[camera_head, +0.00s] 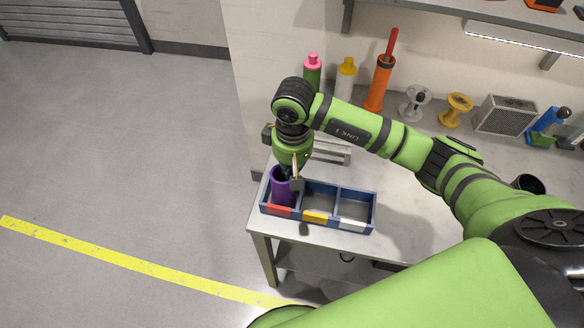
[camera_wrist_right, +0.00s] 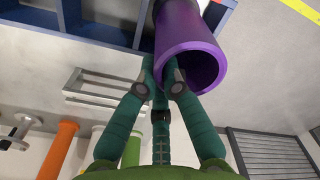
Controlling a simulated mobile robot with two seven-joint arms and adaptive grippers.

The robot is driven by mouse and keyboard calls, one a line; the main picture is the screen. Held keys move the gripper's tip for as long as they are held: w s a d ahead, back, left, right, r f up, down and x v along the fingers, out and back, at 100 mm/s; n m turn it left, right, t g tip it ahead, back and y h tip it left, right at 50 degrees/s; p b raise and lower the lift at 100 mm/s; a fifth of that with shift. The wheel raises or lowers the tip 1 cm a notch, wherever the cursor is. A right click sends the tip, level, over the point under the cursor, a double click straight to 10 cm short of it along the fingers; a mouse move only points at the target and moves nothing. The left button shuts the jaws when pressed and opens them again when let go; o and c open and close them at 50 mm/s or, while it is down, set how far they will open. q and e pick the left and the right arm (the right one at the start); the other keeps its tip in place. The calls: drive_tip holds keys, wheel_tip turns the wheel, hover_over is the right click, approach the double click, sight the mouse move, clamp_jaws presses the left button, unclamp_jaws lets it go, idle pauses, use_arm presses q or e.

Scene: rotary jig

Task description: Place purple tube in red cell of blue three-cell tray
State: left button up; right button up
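The purple tube (camera_head: 281,190) stands roughly upright in the left cell of the blue three-cell tray (camera_head: 345,229), the cell with the red label (camera_head: 279,211). My right gripper (camera_head: 294,175) is over that cell at the tube's top rim. In the right wrist view, the open end of the purple tube (camera_wrist_right: 190,32) is large, and the fingers of my right gripper (camera_wrist_right: 162,70) are close together at its rim, seeming to pinch the wall. The tube's base is hidden by the tray's front wall. My left gripper is not in view.
The middle cell has a yellow label (camera_head: 316,217) and the right one a white label (camera_head: 352,225); both look empty. Behind stand a grey rack (camera_head: 330,150), a green bottle with pink cap (camera_head: 312,72), a yellow-capped bottle (camera_head: 346,78) and an orange tube (camera_head: 380,83).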

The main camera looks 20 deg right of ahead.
drive_tip(key=o, duration=0.4)
drive_tip(key=shift+r+p, duration=0.3)
drive_tip(key=shift+p, duration=0.2)
drive_tip(key=shift+d+r+b, duration=0.1)
drive_tip(key=shift+r+b, duration=2.3)
drive_tip(key=shift+r, duration=3.5)
